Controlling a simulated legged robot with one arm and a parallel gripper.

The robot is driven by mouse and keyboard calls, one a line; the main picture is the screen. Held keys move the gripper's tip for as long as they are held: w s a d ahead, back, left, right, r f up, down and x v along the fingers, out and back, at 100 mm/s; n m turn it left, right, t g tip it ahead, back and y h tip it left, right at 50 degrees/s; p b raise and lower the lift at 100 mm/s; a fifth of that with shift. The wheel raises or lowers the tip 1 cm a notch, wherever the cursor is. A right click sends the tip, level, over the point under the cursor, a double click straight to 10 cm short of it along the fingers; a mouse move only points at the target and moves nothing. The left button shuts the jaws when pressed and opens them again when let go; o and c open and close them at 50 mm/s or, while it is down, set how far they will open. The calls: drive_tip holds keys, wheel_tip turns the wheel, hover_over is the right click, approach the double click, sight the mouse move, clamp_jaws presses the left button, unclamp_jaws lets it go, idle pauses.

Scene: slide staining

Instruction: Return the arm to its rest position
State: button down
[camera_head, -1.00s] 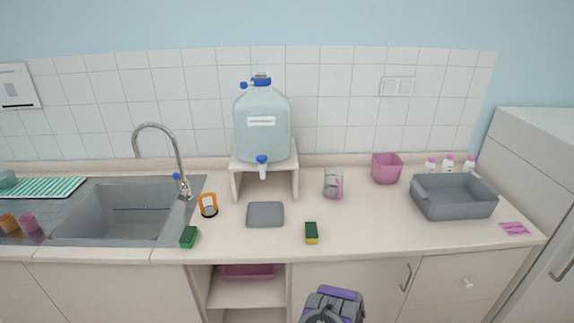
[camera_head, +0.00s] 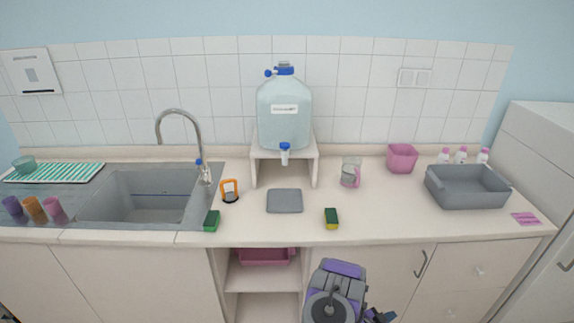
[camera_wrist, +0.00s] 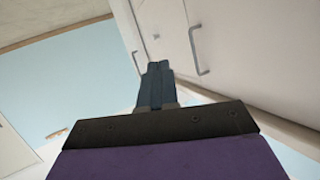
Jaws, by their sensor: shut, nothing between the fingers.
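My arm shows at the bottom of the head view, purple and grey, folded low in front of the counter cabinets. My gripper (camera_head: 384,316) is only partly in the head view, at the bottom edge to the right of the arm. In the wrist view my gripper (camera_wrist: 157,68) shows its dark fingers together, shut with nothing between them. The fingers point toward the pale cabinet doors (camera_wrist: 240,50), and they hold no object.
The counter (camera_head: 390,220) stands beyond my arm. On it are a grey tray (camera_head: 468,205), a sponge (camera_head: 331,219), a grey mat (camera_head: 285,201), a glass jug (camera_head: 351,172) and a water jug (camera_head: 285,115) on a stand. A sink (camera_head: 140,205) is at left.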

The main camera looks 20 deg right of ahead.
drive_tip(key=w+a+r+n+t+y, duration=0.1)
drive_tip(key=w+a+r+t+y, duration=0.2)
drive_tip(key=w+a, duration=0.55)
drive_tip(key=w+a+r+n+t+y, duration=0.1)
drive_tip(key=w+a+r+y, duration=0.2)
drive_tip(key=w+a+y, duration=0.35)
drive_tip(key=w+a+r+n+y, duration=0.2)
drive_tip(key=a+r+n+y, duration=0.1)
drive_tip(key=a+r, duration=0.65)
drive_tip(key=w+a+r+n+y, duration=0.3)
drive_tip(key=a+r, duration=0.5)
drive_tip(key=a, duration=0.3)
drive_tip(key=s+a+r+n+g+y, duration=0.1)
drive_tip(key=s+a+r+n, duration=0.25)
drive_tip(key=s+r, duration=0.3)
drive_tip(key=s+a+r+n+g+y, duration=0.1)
drive_tip(key=s+a+r+n+g, duration=0.1)
drive_tip(key=s+a+r, duration=0.45)
drive_tip(key=s+d+r+n+g+h, duration=0.1)
drive_tip(key=s+d+r, duration=0.1)
drive_tip(key=s, duration=0.7)
drive_tip(key=s+d+r+n+g+h, duration=0.1)
drive_tip(key=s+d+r+g, duration=0.1)
drive_tip(key=s, duration=0.8)
drive_tip(key=s+d+r+n+g+h, duration=0.1)
drive_tip(key=s+d+r+n+g, duration=0.1)
drive_tip(key=s, duration=0.8)
drive_tip(key=shift+s+d+r, duration=0.15)
drive_tip(key=shift+d+r, duration=0.15)
drive_tip(key=shift+r, duration=0.3)
